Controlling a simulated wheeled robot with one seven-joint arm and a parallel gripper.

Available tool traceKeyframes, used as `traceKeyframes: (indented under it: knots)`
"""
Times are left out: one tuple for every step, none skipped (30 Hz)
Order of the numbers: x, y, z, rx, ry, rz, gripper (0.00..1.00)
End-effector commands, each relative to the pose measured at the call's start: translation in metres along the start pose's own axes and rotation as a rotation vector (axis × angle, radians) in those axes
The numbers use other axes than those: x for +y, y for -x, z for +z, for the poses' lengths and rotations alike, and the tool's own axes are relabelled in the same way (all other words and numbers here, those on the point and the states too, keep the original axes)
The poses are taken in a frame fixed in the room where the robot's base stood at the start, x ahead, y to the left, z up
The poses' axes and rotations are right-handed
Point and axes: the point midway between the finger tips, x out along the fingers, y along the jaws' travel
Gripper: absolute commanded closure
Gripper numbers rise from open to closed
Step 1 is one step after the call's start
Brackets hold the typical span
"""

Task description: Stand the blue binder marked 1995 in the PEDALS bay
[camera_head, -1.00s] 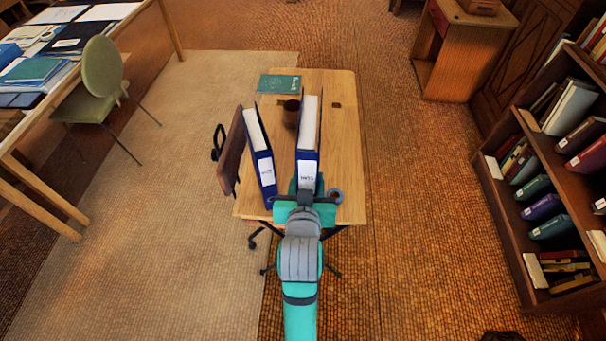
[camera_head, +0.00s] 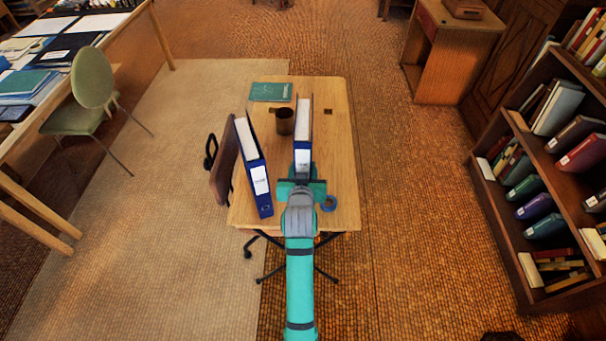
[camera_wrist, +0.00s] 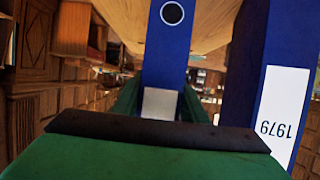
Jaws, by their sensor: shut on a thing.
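A blue binder (camera_head: 303,128) with white pages stands upright over the wooden table. My gripper (camera_head: 302,172) is shut on its near spine edge. In the wrist view its blue spine (camera_wrist: 167,50) rises between my fingers, with a white label partly hidden; I cannot read its mark. A second blue binder (camera_head: 254,167) stands tilted on the table to the left, apart from my gripper. In the wrist view its label (camera_wrist: 283,112) reads 1979, upside down. I cannot tell whether the held binder touches the table. No PEDALS marking is readable.
The table (camera_head: 335,150) also holds a dark mug (camera_head: 285,123), a green book (camera_head: 270,92) and a blue ring (camera_head: 328,203). A brown chair (camera_head: 223,165) stands at its left edge. A bookcase (camera_head: 530,260) with several books is at right. Carpeted floor is open between.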

Motion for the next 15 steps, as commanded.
traceKeyframes:
  knots:
    - [0.000,-0.001,-0.002,0.005,0.000,0.000,1.00]
    - [0.000,-0.002,-0.001,0.005,0.000,0.000,1.00]
    - [0.000,-0.004,0.000,0.005,0.000,0.000,1.00]
    - [0.000,-0.006,0.001,0.005,0.000,0.000,1.00]
    - [0.000,-0.009,0.003,0.003,0.000,0.000,1.00]
    - [0.000,-0.011,0.008,0.002,0.000,0.000,1.00]
    - [0.000,-0.012,0.011,0.002,0.000,0.000,1.00]
    - [0.000,-0.013,0.015,0.002,0.000,0.000,1.00]
    - [0.000,-0.015,0.020,0.002,0.000,0.000,1.00]
    - [0.000,-0.017,0.024,0.002,0.000,0.000,1.00]
    - [0.000,-0.018,0.027,0.002,0.000,0.000,1.00]
    - [0.000,-0.019,0.029,0.004,0.000,0.000,1.00]
    - [0.000,-0.020,0.030,0.005,0.000,0.000,1.00]
    - [0.000,-0.020,0.030,0.005,0.000,0.000,1.00]
    - [0.000,-0.020,0.030,0.006,0.000,0.000,1.00]
